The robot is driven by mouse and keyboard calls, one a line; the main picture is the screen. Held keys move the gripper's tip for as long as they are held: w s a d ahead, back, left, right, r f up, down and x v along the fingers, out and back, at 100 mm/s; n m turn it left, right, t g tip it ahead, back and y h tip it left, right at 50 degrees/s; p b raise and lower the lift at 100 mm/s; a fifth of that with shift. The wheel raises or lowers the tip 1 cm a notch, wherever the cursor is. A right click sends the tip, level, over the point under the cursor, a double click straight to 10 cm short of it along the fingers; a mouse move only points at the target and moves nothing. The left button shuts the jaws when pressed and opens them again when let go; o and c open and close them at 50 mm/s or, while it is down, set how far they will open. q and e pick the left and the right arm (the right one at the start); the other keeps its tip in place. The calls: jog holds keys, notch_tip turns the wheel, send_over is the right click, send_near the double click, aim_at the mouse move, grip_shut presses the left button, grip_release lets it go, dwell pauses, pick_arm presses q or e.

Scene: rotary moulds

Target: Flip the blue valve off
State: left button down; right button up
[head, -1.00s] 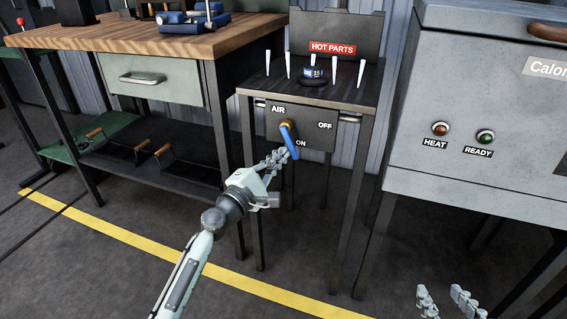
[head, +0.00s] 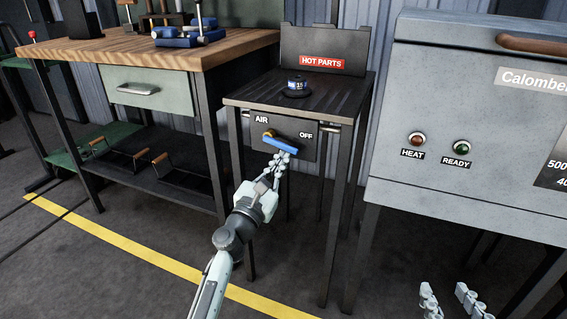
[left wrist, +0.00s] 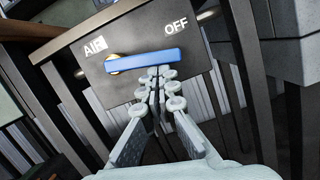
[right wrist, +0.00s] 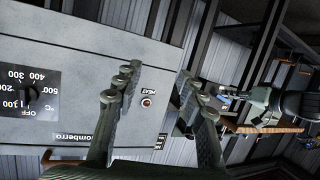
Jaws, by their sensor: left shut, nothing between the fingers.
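The blue valve handle (head: 283,144) is on the dark panel of the stand. In the left wrist view the handle (left wrist: 150,61) lies nearly level from its brass hub (left wrist: 114,65), its free end on the OFF side. My left gripper (head: 280,158) is shut and empty, just under the free end of the handle. In the left wrist view its fingertips (left wrist: 158,75) are at the lower edge of the handle; I cannot tell if they touch. My right gripper (head: 450,292) is open and empty, low in front of the oven.
The stand's top (head: 338,92) carries a dark round piece (head: 296,88) below a HOT PARTS sign (head: 322,63). A workbench (head: 130,48) is on the left and a grey oven (head: 478,120) on the right.

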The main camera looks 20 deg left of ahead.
pick_arm(q)
jog(key=shift+d+r+n+y+p, duration=0.25)
jog(key=shift+r+n+y+p, duration=0.25)
jog(key=shift+n, duration=0.3)
jog(key=shift+d+r, duration=0.1)
jog(key=shift+r, duration=0.05)
pick_arm(e)
jog(key=s+d+f+g+h, duration=0.1)
jog(key=s+d+f+g, duration=0.1)
jog(key=f, duration=0.3)
jog(key=shift+d+g+h, duration=0.3)
jog(key=shift+d+g, duration=0.2)
jog(key=shift+d, duration=0.4)
jog(key=shift+s, duration=0.15)
